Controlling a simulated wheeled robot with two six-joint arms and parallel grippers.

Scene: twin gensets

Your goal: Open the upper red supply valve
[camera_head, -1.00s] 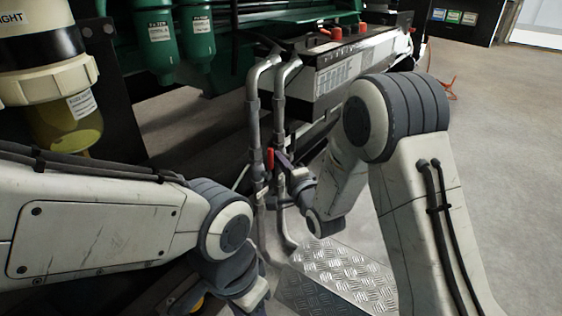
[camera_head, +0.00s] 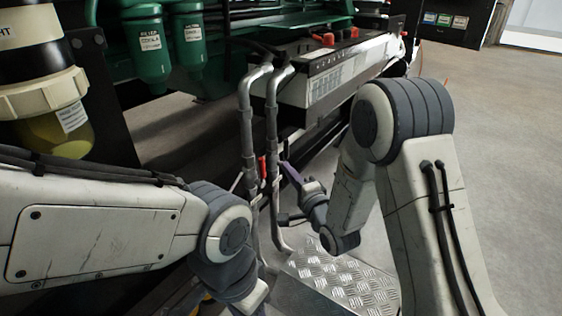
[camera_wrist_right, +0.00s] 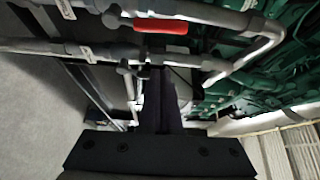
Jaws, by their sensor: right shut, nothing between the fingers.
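A red valve handle (camera_head: 263,167) shows at the two grey vertical pipes (camera_head: 246,135) in the head view, upright along them. In the right wrist view the red handle (camera_wrist_right: 161,26) lies along one pipe, beyond my fingertips. My right gripper (camera_head: 287,168) is just right of the pipes, its fingers shut and empty. In the right wrist view, the right gripper (camera_wrist_right: 152,75) points at the pipe fittings (camera_wrist_right: 125,68), and a gap to the red handle shows. My left arm (camera_head: 225,235) reaches in from the left; its gripper cannot be made out.
A battery box (camera_head: 335,80) with red caps stands behind the pipes. Green filters (camera_head: 150,45) and a cream-collared bowl (camera_head: 45,95) are at upper left. A metal tread plate (camera_head: 345,280) lies below. Open floor (camera_head: 500,130) is at right.

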